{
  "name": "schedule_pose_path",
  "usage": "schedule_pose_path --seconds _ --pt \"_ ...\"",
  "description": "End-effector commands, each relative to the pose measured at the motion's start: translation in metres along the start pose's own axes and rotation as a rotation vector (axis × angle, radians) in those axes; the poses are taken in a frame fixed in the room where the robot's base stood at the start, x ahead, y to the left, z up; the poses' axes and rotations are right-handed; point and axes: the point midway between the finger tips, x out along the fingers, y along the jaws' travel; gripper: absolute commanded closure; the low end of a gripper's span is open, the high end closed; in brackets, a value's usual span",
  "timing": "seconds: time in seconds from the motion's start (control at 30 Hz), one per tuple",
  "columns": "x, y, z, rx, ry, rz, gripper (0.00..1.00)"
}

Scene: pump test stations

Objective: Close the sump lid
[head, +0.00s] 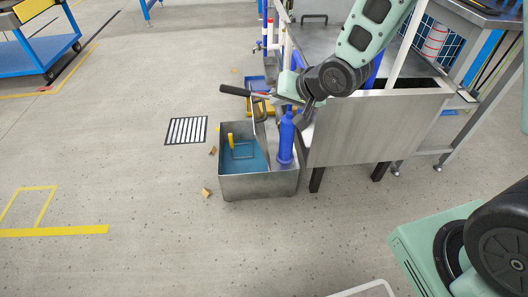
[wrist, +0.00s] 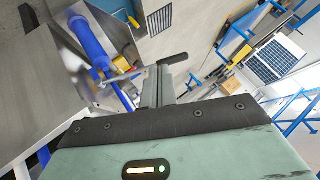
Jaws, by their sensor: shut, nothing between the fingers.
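The sump is an open-topped grey metal tank (head: 258,187) on the floor, with blue liquid inside. A blue cylinder (head: 286,140) stands at its right side and also shows in the wrist view (wrist: 88,40). A lever with a black grip (head: 235,90) reaches left above the tank; its grip also shows in the wrist view (wrist: 173,58). My gripper (wrist: 156,74) is shut and empty, its fingertips close to the lever; I cannot tell if they touch. I cannot make out the lid clearly; my arm covers part of the area behind the tank.
A metal bench with a grey front panel (head: 372,130) stands right of the tank. A floor grate (head: 186,131) lies to the left, with small brown pieces (head: 206,192) nearby. A blue cart (head: 38,50) is at the upper left. The floor in front and left is mostly clear.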

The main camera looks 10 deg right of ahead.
Motion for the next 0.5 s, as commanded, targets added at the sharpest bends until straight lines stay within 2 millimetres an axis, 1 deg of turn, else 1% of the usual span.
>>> schedule_pose_path --seconds 0.03,0.1,0.17,0.2,0.33,0.4,0.5 --pt "0.032 0.027 0.011 0.052 0.032 -0.027 1.0" --pt "0.057 0.049 0.012 0.123 0.078 -0.078 1.0" --pt "0.076 0.067 0.014 0.183 0.112 -0.127 1.0" --pt "0.088 0.081 0.016 0.224 0.133 -0.16 1.0" --pt "0.123 0.121 0.028 0.354 0.182 -0.279 1.0" --pt "0.136 0.141 0.035 0.42 0.199 -0.343 1.0" --pt "0.149 0.164 0.044 0.499 0.212 -0.425 1.0"
